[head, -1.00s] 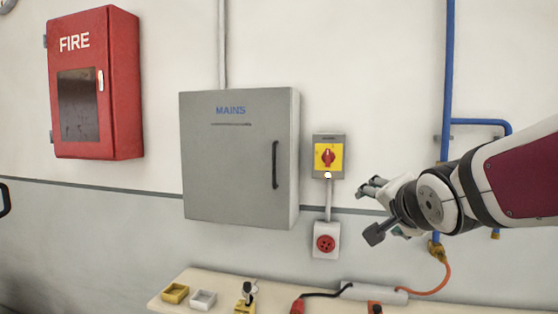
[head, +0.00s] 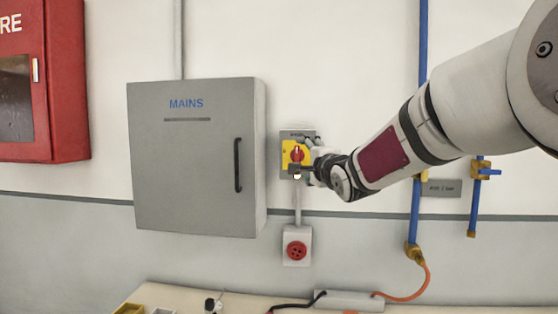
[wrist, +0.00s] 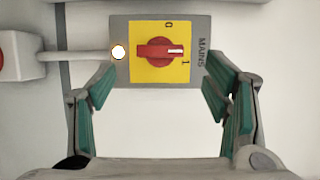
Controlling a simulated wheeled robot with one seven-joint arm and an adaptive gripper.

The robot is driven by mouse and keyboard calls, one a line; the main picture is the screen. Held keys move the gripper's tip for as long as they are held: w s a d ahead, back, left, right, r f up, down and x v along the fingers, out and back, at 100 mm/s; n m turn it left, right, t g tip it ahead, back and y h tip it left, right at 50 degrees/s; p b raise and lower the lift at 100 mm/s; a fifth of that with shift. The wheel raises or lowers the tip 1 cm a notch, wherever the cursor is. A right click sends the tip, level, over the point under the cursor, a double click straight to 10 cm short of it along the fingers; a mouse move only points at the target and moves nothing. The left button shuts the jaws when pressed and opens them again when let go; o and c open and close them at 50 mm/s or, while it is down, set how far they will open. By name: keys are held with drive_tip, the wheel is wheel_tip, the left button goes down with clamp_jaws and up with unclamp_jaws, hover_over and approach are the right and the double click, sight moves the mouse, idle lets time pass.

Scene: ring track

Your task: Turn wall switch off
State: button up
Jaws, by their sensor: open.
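The wall switch box (head: 285,135) is grey with a yellow plate (wrist: 140,73) and a red rotary knob (wrist: 160,51). In the wrist view it sits at the top centre, turned sideways, with the knob's white mark pointing right, beside the "1"; the "0" is above the knob. A lamp (wrist: 119,52) on the box glows white. My gripper (wrist: 160,88) is open, its green-padded fingers spread on either side below the knob, with nothing between them. In the head view my gripper (head: 305,160) is close in front of the switch and partly covers it.
The grey MAINS cabinet (head: 190,190) with a black handle stands left of the switch. A red socket (head: 297,250) is below, joined by a conduit. Blue pipes (head: 420,80) run to the right. A bench (head: 200,297) runs below.

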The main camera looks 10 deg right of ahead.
sight(298, 156)
drive_tip(key=w, duration=0.5)
drive_tip(key=shift+w+a, duration=0.25)
drive_tip(key=shift+w, duration=0.05)
drive_tip(key=shift+c, duration=0.2)
drive_tip(key=c, duration=1.1)
